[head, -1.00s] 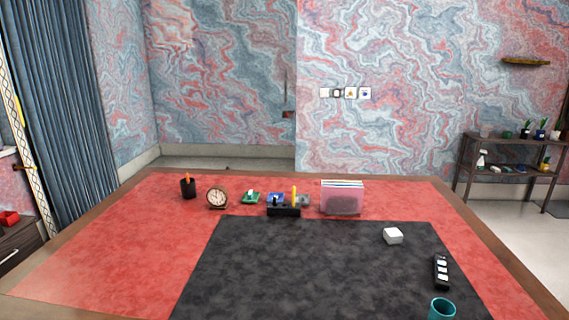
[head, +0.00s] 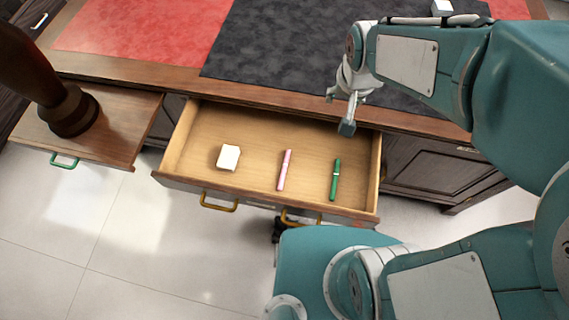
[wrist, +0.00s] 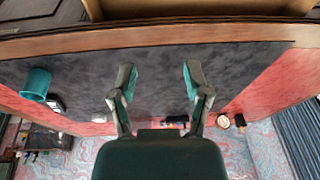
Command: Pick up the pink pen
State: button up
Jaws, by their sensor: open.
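The pink pen (head: 285,170) lies in the open wooden drawer (head: 205,125), near its middle, roughly lengthwise front to back. A green pen (head: 335,180) lies to its right and a white block (head: 228,157) to its left. My gripper (head: 339,111) is open and empty, above the drawer's back right part by the desk edge, up and to the right of the pink pen. In the wrist view my gripper (wrist: 158,75) shows its two fingers spread with the desk behind them. The pink pen is not visible in the wrist view.
The drawer's front wall carries yellow handles (head: 219,203). A pulled-out wooden board (head: 105,135) with a dark brown object (head: 72,110) on it is at left. The wrist view shows a teal cup (wrist: 36,84) on the dark mat (wrist: 70,65).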

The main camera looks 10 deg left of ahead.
jog(key=w+a+f+g, duration=0.2)
jog(key=a+f, duration=0.5)
jog(key=f, duration=0.4)
jog(key=g, duration=0.1)
send_over(286, 160)
notch_tip(286, 160, down, 11)
jog(key=shift+h, duration=0.4)
notch_tip(286, 160, down, 11)
jog(key=shift+f, duration=0.1)
jog(key=shift+m, duration=0.3)
grip_shut()
